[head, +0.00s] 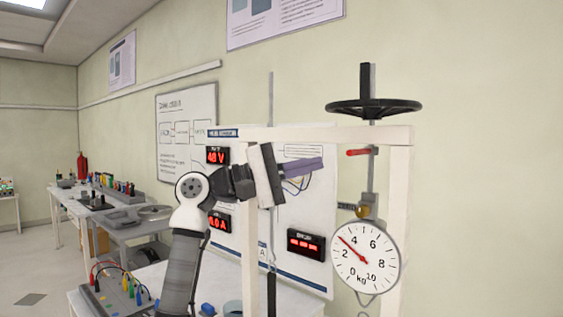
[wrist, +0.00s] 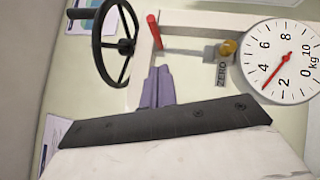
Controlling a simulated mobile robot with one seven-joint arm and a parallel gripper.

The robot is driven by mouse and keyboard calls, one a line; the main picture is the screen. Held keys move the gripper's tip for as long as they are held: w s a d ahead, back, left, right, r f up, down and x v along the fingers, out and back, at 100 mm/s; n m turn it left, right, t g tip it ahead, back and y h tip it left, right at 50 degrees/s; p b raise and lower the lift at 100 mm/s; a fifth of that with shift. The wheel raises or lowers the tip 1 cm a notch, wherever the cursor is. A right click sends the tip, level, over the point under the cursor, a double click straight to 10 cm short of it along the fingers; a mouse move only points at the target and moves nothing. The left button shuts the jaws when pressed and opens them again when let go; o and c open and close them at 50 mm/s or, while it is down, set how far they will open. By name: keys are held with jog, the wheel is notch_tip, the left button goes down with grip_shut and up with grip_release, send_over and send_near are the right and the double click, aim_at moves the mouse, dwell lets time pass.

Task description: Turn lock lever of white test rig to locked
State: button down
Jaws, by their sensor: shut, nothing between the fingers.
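The white test rig (head: 401,190) stands at the right in the head view, with a pale upright and crossbar. Its red lever (head: 358,152) sits just below the crossbar and points roughly level to the left from the grey rod. In the wrist view the red lever (wrist: 154,31) is beyond and slightly left of the fingertips. My gripper (head: 318,165) has purple fingers, shut together and empty, to the left of the lever and apart from it. My gripper also shows in the wrist view (wrist: 158,72). No locked marking by the lever is readable.
A black handwheel (head: 373,108) is above the lever on the crossbar. A round kg dial (head: 366,257) hangs below, with a brass knob (head: 362,211) above it. Benches stand at the left.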

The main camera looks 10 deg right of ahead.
aim_at(360, 152)
jog(key=s+d, duration=0.1)
jog(key=s+d+r+p, duration=0.1)
jog(key=s+d, duration=0.1)
jog(key=shift+d+r+p, duration=0.3)
jog(key=shift+d+p, duration=0.1)
jog(key=shift+s+f, duration=0.1)
jog(key=shift+s+d+n+t+b, duration=0.5)
jog(key=shift+s+t+b, duration=0.2)
jog(key=shift+t+b, duration=0.35)
jog(key=shift+s+d+n+t+b, duration=0.4)
jog(key=shift+s+n+t+b, duration=0.4)
jog(key=shift+b, duration=0.5)
jog(key=shift+s+d+n+t+b, duration=0.3)
jog(key=shift+s+d+t+b, duration=0.25)
jog(key=shift+t+b, duration=0.55)
jog(key=shift+s+g, duration=0.1)
jog(key=shift+g, duration=0.15)
